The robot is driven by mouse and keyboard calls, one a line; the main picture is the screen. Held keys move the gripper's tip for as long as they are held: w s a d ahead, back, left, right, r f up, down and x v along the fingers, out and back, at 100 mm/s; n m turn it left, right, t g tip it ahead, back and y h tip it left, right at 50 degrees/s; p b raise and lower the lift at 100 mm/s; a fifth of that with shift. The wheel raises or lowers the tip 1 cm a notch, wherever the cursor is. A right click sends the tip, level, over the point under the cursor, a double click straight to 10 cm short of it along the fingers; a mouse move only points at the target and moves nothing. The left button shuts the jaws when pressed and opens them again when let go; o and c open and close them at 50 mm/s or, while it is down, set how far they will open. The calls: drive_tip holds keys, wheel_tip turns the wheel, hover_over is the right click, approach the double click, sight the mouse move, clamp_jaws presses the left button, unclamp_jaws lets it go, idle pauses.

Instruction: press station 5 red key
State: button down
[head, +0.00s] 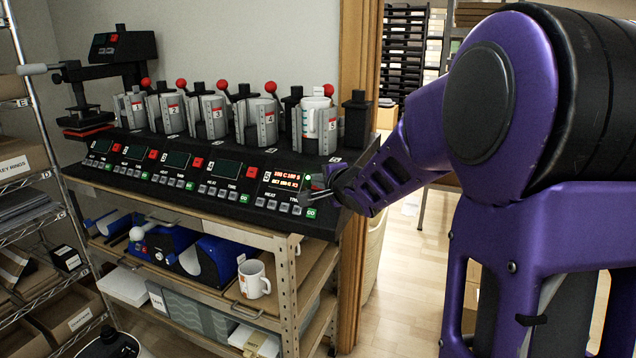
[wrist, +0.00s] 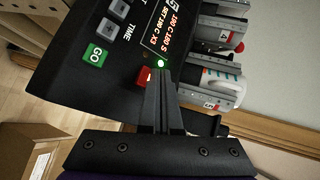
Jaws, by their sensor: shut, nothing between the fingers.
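The station 5 red key (wrist: 146,77) shows in the wrist view on the black control panel. It lies just left of my gripper (wrist: 161,74), whose fingers are shut together with nothing between them. Whether the tips touch the panel or key is unclear. In the head view my gripper (head: 314,193) reaches in from the right to the station 5 controls and hides the red key there. The station 5 display (head: 284,179) is lit with orange text. A green light (wrist: 160,63) shows by the fingertips. A white mug (head: 318,118) sits in the station 5 press.
The green GO key (wrist: 96,54) and grey keys lie left of the fingers. Several presses with red-knobbed levers line the bench; the station 4 red key (head: 252,171) is close by. Another mug (head: 254,279) stands on the shelf below. A wooden door frame (head: 357,60) is behind.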

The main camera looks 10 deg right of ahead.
drive_tip(key=shift+w+d+f, duration=0.2)
drive_tip(key=shift+w+f, duration=0.1)
idle(0.9)
drive_tip(key=shift+s+a+r+p, duration=0.4)
drive_tip(key=shift+s+r+p, duration=0.25)
drive_tip(key=shift+p, duration=0.2)
drive_tip(key=shift+s+a+r+p, duration=0.4)
drive_tip(key=shift+s+r+p, duration=0.15)
drive_tip(key=shift+r, duration=0.25)
drive_tip(key=shift+s+a+r, duration=0.45)
drive_tip(key=shift+s+r, duration=0.15)
drive_tip(key=shift+r, duration=0.05)
drive_tip(key=shift+s+a+r, duration=0.45)
drive_tip(key=shift+s+r, duration=0.1)
drive_tip(key=shift+r, duration=0.05)
